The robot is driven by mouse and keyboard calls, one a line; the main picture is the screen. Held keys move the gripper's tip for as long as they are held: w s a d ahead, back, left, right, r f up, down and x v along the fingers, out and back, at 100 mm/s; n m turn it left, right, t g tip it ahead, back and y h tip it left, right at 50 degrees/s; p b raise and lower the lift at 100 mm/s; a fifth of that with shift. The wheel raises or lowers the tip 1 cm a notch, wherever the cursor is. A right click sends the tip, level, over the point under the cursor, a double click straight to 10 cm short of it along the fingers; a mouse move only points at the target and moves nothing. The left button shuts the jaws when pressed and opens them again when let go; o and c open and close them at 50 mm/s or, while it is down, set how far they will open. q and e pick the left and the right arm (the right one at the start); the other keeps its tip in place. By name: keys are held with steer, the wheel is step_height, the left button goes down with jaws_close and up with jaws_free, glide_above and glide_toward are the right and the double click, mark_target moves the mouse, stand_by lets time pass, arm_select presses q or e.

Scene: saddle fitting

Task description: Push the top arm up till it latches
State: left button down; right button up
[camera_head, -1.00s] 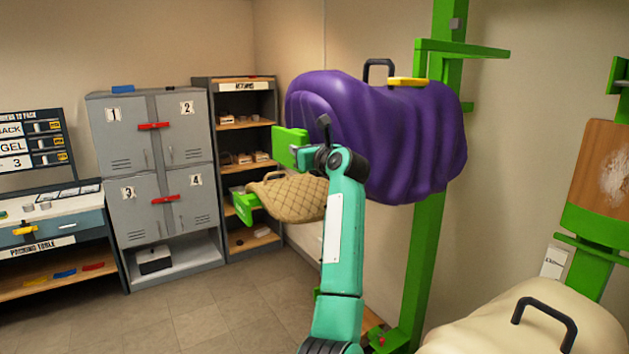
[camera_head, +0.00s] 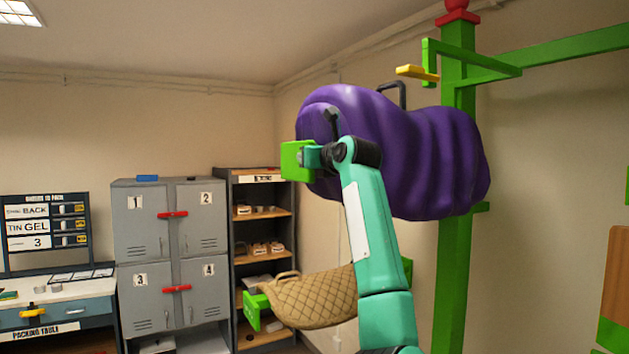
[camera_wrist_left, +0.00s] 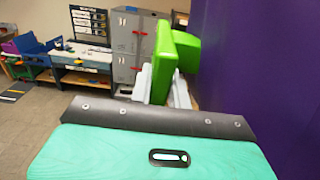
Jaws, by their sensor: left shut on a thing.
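The top arm ends in a green block (camera_head: 297,160) at the left of a purple bulky covered load (camera_head: 395,150), which hides most of the arm. A green post (camera_head: 455,260) stands behind it. A yellow piece (camera_head: 417,73) on a green bracket sits above the load with a visible gap. My left gripper (camera_head: 313,156) is shut on the green block. In the left wrist view its pale fingers (camera_wrist_left: 160,82) are around the green block (camera_wrist_left: 178,52), beside the purple surface. My right gripper is out of view.
A tan quilted saddle (camera_head: 315,300) hangs below on another green support. Grey lockers (camera_head: 170,260), a shelf unit (camera_head: 262,210) and a packing table (camera_head: 55,315) stand at the back left. A long green beam (camera_head: 570,45) runs right from the post.

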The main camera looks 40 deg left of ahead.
mark_target(312, 144)
arm_select(q)
steer(key=shift+s+r, duration=0.1)
steer(key=shift+r, duration=1.65)
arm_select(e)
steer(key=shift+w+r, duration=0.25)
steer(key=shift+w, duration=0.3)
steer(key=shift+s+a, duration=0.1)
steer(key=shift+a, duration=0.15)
arm_select(q)
steer(key=c, duration=1.3)
jaws_free()
steer(key=shift+f, duration=0.1)
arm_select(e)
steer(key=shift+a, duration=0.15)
arm_select(q)
steer(key=shift+d+f, duration=0.15)
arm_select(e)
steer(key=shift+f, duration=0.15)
arm_select(q)
steer(key=shift+d+f+b, duration=0.1)
steer(key=shift+d+b, duration=0.15)
steer(key=shift+b, duration=0.05)
steer(key=shift+b+v, duration=2.95)
steer(key=shift+v, duration=3.7)
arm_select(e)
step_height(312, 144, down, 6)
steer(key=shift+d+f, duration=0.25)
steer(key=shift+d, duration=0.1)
